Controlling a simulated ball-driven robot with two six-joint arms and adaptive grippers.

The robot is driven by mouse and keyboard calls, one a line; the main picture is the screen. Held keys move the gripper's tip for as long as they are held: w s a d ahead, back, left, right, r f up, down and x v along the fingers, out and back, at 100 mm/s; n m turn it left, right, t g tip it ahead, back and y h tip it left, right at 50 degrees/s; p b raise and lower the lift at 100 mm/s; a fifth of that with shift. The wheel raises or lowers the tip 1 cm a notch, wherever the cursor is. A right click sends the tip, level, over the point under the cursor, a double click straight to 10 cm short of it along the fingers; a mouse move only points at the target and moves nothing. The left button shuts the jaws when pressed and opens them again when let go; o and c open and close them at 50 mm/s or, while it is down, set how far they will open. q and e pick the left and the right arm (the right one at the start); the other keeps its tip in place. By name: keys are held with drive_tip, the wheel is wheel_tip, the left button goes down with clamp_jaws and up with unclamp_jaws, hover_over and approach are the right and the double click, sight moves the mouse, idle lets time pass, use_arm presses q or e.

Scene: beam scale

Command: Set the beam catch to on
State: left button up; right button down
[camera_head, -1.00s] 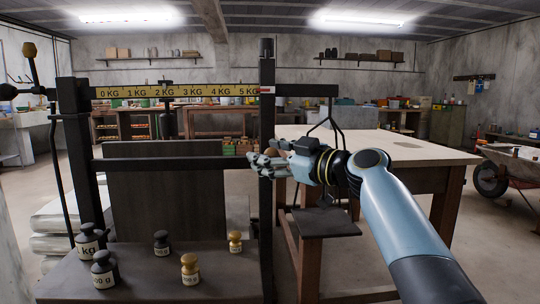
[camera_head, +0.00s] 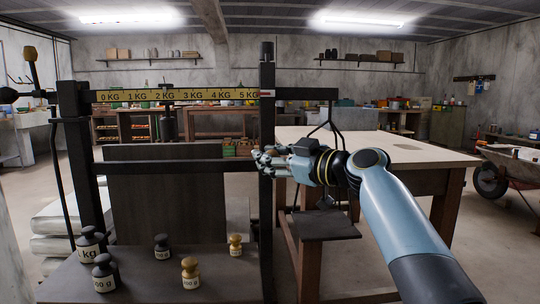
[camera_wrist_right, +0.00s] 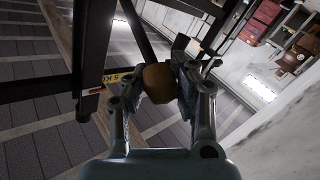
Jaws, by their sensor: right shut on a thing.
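The beam scale has dark posts and a yellow graduated beam (camera_head: 178,94) marked 0 to 5 KG, almost level in the head view. My right gripper (camera_head: 264,161) is at the right post (camera_head: 266,205), below the beam's right end. In the right wrist view, its two fingers (camera_wrist_right: 157,92) are shut around a rounded brown knob (camera_wrist_right: 157,82), which looks like the catch handle. The 5 KG end of the beam (camera_wrist_right: 117,77) shows beside it. In the head view the fingers mostly hide the knob, and the catch's setting cannot be read. My left gripper is out of view.
Dark and brass weights, such as a brass one (camera_head: 190,273), stand on the scale's dark base (camera_head: 145,288). A hanging hook (camera_head: 327,122) and small dark plate (camera_head: 325,225) are near my right arm. A wooden workbench (camera_head: 400,148) stands behind.

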drive_tip(key=r+p, duration=0.1)
drive_tip(key=p, duration=0.1)
drive_tip(key=w+r+m+g+h+p, duration=0.1)
drive_tip(key=r+p, duration=0.1)
drive_tip(key=p, duration=0.1)
drive_tip(key=shift+w+r+g, duration=0.1)
drive_tip(key=shift+w+g, duration=0.1)
drive_tip(key=shift+g, duration=0.1)
drive_tip(key=w+r+m+g+p, duration=0.1)
drive_tip(key=p, duration=0.1)
drive_tip(key=shift+w+h+p, duration=0.1)
drive_tip(key=shift+h+p, duration=0.2)
drive_tip(key=shift+w+r+m+g+p, duration=0.3)
drive_tip(key=shift+w+m+g+p, duration=0.1)
drive_tip(key=shift+w+g+p, duration=0.15)
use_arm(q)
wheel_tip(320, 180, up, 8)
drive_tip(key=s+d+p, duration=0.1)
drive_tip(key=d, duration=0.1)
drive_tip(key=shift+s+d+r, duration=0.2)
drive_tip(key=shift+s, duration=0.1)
use_arm(e)
drive_tip(key=shift+w+r+m+g+h, duration=0.15)
drive_tip(key=shift+w+m+g+h, duration=0.15)
drive_tip(key=shift+w+m+g, duration=0.25)
drive_tip(key=shift+w, duration=0.1)
drive_tip(key=c, duration=1)
unclamp_jaws()
drive_tip(key=v, duration=1.2)
